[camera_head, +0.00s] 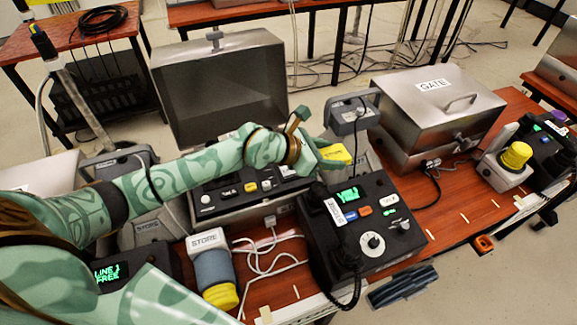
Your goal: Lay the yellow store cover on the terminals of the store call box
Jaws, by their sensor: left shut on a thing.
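My left gripper (322,158) reaches in from the left, across an open metal call box (218,95). It is shut on a small yellow piece, which I take to be the store cover (336,153). The piece is held above the box's right side, near a grey unit. The box's lid is raised and its black panel (225,193) shows switches, partly hidden by my arm. I cannot read a store label on this box, and its terminals are not clear. A STORE label (207,240) marks a unit in front of it. My right gripper is not in view.
A black phone console (365,225) with a coiled cord stands right of the open box. A closed metal box labelled GATE (437,95) is behind it. White cable lies on the table (285,282).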

